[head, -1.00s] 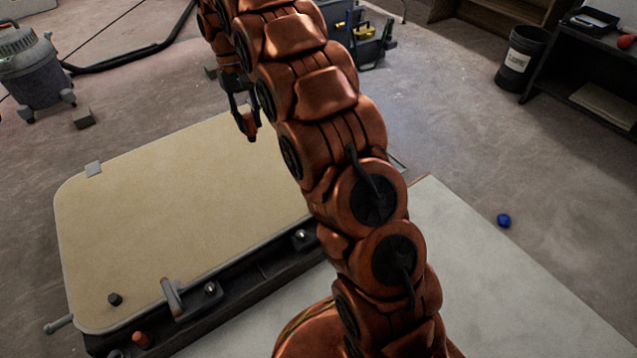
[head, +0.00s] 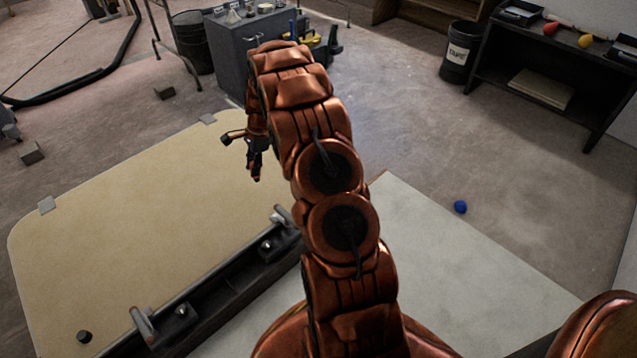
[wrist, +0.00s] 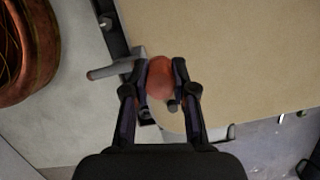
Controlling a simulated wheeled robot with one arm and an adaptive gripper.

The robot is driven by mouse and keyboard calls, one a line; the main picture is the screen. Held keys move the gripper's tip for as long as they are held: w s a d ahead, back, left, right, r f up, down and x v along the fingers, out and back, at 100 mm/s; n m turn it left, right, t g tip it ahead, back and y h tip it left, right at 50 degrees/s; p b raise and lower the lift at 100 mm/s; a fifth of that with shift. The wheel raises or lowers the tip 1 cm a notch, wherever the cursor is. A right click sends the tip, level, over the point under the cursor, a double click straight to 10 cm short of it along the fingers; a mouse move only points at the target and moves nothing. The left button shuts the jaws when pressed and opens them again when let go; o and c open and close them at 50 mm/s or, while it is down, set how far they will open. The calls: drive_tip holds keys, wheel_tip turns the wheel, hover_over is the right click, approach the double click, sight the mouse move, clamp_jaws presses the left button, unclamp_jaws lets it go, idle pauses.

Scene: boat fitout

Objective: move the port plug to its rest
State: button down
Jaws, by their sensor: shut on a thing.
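My gripper (head: 255,170) hangs over the tan panel in the head view, left of my arm. In the wrist view its two fingers are closed around a rounded red-orange thing (wrist: 160,78), which looks like the port plug. I cannot make the plug out in the head view. A small dark knob-like shape shows just below it in the wrist view; I cannot tell if it belongs to the plug. I cannot pick out the plug's rest.
The tan panel (head: 140,215) has a dark rail (head: 240,285) with a handle (head: 142,325) along its near edge. A black knob (head: 84,337) stands at its lower left. A grey cabinet (head: 250,50) stands behind. A blue ball (head: 460,207) lies on open floor at right.

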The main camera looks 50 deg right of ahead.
drive_tip(key=s+d+f+m+t+h, duration=0.1)
drive_tip(key=s+d+f+m+h, duration=0.1)
drive_tip(key=s+d+f+m, duration=0.5)
drive_tip(key=s+d+f+m+t+h, duration=0.1)
drive_tip(key=s+d+f+m, duration=0.5)
drive_tip(key=d, duration=0.3)
wheel_tip(320, 180, down, 8)
drive_tip(key=m+b, duration=0.1)
drive_tip(key=b, duration=0.6)
drive_tip(key=shift+w+a+f, duration=0.15)
drive_tip(key=shift+w+f, duration=0.1)
drive_tip(key=shift+w, duration=0.05)
drive_tip(key=shift+f, duration=0.4)
drive_tip(key=shift+f, duration=0.7)
drive_tip(key=shift+s+x, duration=0.25)
drive_tip(key=shift+x, duration=0.7)
drive_tip(key=shift+f, duration=0.5)
